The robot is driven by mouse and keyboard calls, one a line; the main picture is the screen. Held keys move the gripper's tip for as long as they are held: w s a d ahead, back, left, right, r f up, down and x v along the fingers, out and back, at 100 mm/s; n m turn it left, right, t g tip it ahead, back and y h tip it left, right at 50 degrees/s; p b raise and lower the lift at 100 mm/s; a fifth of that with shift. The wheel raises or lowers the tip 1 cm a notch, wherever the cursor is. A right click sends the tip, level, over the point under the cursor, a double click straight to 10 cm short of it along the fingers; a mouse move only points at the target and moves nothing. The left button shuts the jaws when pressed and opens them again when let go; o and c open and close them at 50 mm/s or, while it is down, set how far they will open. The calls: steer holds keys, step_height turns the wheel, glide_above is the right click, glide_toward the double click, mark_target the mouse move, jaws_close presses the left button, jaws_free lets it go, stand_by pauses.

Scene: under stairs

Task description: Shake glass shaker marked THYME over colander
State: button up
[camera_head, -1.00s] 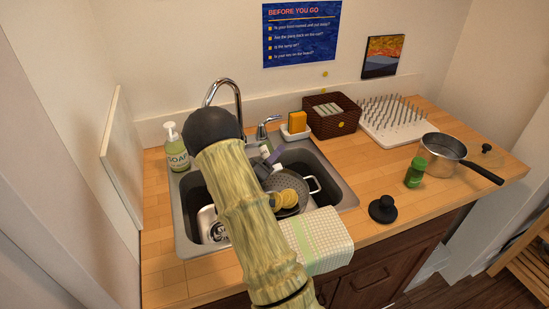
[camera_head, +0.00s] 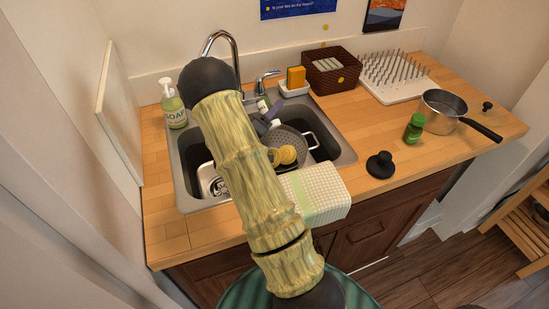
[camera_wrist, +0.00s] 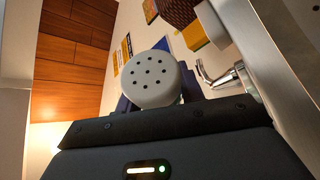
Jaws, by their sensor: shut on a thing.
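In the wrist view, my gripper (camera_wrist: 157,100) is shut on a shaker (camera_wrist: 150,78), whose round pale cap with several dark holes faces the camera. Its body is mostly hidden and no THYME marking is readable. In the head view, my arm hides most of the gripper. A small pale and purple-dark part shows beside the arm, above the sink; I cannot tell its tilt. The grey perforated colander (camera_head: 291,138) sits in the sink basin, partly behind my arm, with a handle at its right. Yellow round pieces (camera_head: 288,155) show at it.
The sink (camera_head: 343,156) has a tall faucet (camera_head: 219,42). A soap bottle (camera_head: 173,105) stands left. A checked towel (camera_head: 318,190) hangs in front.

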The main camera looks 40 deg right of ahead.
steer(key=shift+r, duration=0.15)
steer(key=shift+r+p, duration=1.15)
steer(key=shift+r, duration=0.25)
step_height(320, 180, down, 3)
steer(key=shift+f+b, duration=0.15)
steer(key=shift+b, duration=1)
steer(key=shift+p, duration=0.35)
